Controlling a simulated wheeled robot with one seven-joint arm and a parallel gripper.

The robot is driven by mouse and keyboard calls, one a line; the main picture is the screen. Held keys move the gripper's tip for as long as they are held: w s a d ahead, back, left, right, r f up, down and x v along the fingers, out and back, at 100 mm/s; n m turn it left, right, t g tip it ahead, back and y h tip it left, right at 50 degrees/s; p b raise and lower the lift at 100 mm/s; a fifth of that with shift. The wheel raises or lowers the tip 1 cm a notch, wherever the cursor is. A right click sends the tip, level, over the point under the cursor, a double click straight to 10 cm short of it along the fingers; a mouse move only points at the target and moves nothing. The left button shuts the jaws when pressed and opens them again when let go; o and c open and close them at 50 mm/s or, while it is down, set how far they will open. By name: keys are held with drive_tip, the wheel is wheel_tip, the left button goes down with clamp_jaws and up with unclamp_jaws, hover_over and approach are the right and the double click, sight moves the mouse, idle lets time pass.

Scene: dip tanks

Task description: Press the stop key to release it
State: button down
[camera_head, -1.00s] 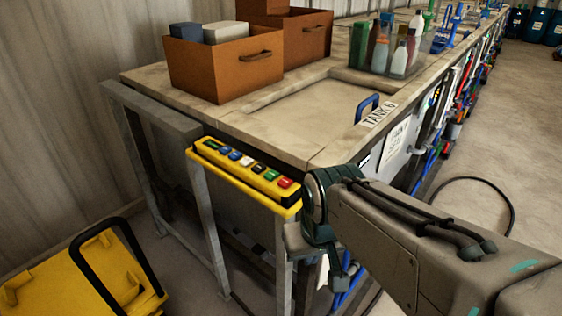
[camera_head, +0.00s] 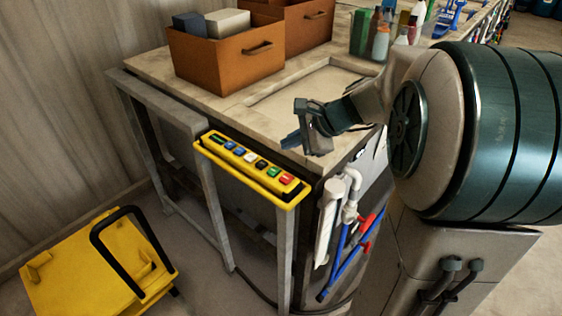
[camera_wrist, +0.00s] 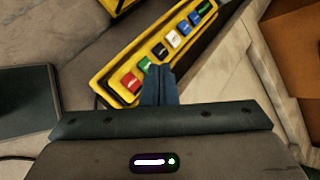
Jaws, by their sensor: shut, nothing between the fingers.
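A yellow key panel (camera_head: 240,152) is on a yellow frame at the front corner of the bench. It carries a row of coloured keys, with the red key (camera_head: 287,180) at the right end and the green key (camera_head: 274,171) beside it. The labels are too small to read, so I take the red key as the stop key. My gripper (camera_head: 291,141) is shut and empty, above and to the right of the panel. In the wrist view the fingers (camera_wrist: 158,72) overlap the panel's near edge, close to the green key (camera_wrist: 145,63) and the red key (camera_wrist: 130,82).
Brown boxes (camera_head: 224,69) stand on the bench (camera_head: 222,100), with bottles (camera_head: 381,44) farther back. White and blue pipes (camera_head: 340,215) run down the bench's right side. A yellow cart (camera_head: 85,275) with a black handle stands at lower left. Floor shows between cart and bench.

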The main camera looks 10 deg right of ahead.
sight(290, 179)
drive_tip(key=shift+w+d+r, duration=0.15)
drive_tip(key=shift+w, duration=0.1)
wheel_tip(290, 179, down, 9)
drive_tip(key=b, duration=0.7)
idle(2.0)
drive_tip(key=shift+f+b, duration=0.4)
drive_tip(key=shift+b, duration=0.3)
drive_tip(key=shift+f+b, duration=0.4)
drive_tip(key=shift+b, duration=0.05)
idle(0.6)
drive_tip(key=shift+r+p, duration=0.7)
drive_tip(key=shift+r, duration=0.2)
